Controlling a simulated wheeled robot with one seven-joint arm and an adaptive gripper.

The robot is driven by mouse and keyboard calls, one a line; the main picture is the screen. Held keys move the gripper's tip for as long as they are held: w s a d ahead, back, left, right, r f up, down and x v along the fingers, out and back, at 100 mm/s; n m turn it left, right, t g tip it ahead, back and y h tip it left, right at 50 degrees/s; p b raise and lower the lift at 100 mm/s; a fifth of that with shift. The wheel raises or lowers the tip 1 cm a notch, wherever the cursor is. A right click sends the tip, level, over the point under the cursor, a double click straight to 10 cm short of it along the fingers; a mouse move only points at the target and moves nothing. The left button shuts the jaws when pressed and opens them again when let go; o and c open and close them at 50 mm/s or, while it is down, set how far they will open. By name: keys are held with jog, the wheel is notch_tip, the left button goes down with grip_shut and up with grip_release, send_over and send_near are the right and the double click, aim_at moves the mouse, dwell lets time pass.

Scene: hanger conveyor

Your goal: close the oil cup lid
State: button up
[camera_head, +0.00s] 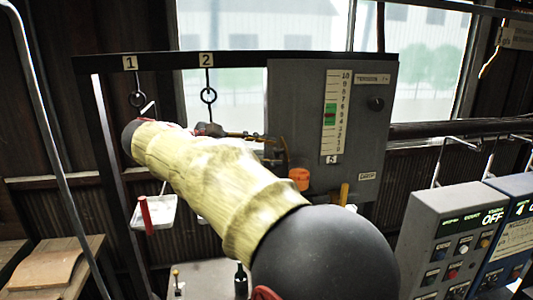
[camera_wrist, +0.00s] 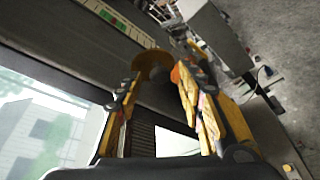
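A brown, brass-looking round disc, apparently the oil cup lid (camera_head: 283,153), stands tilted up at the lower left of the grey panel. An orange cup-like part (camera_head: 299,178) sits just below and right of it. My gripper (camera_head: 264,139) reaches in from the left, its tips close to the disc. In the wrist view my gripper (camera_wrist: 160,82) has its two yellow-padded fingers spread, with the disc (camera_wrist: 151,63) between and beyond the tips. The orange part (camera_wrist: 175,74) is partly hidden behind the right finger. I cannot tell whether a finger touches the disc.
The grey panel (camera_head: 360,120) carries a tension scale (camera_head: 330,115) and a dark knob (camera_head: 375,104). Hooks hang under tags 1 (camera_head: 131,63) and 2 (camera_head: 206,59). A white tray (camera_head: 160,212) hangs at left. Control boxes (camera_head: 445,240) stand at lower right.

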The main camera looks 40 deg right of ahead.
jog(key=shift+d, duration=0.1)
jog(key=shift+c, duration=0.9)
jog(key=c, duration=0.8)
grip_shut()
